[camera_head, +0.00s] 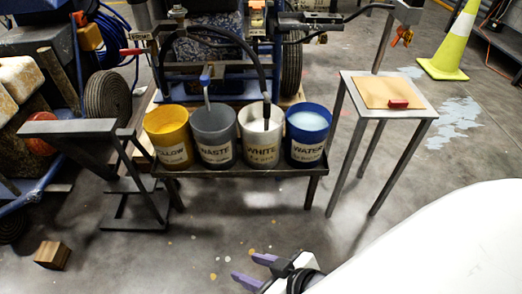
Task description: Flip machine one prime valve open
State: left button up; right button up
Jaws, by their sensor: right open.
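A line striper machine with a blue frame (219,99) and dark wheels stands behind the row of buckets. A suction hose (266,88) comes down from it into the white bucket (252,139). Small fittings and an orange-tagged part (257,17) show at its top edge. I cannot tell which part is the prime valve, or whether it is open. My right gripper (251,269) has purple fingers, spread apart and empty. It is low at the bottom middle, over the floor, well in front of the buckets and touching nothing. My left gripper is not in view.
Yellow (170,142), grey waste (214,140) and blue water (307,140) buckets stand with the white one on a low metal bench (240,171). A small table (424,106) bears a board and red block. A dark stand (120,170), wooden block (52,255) and cone (448,45) surround clear floor.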

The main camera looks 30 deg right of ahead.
aim_at(136, 51)
jog(key=u, duration=0.65)
jog(key=i, duration=0.6)
jog(key=z, duration=0.6)
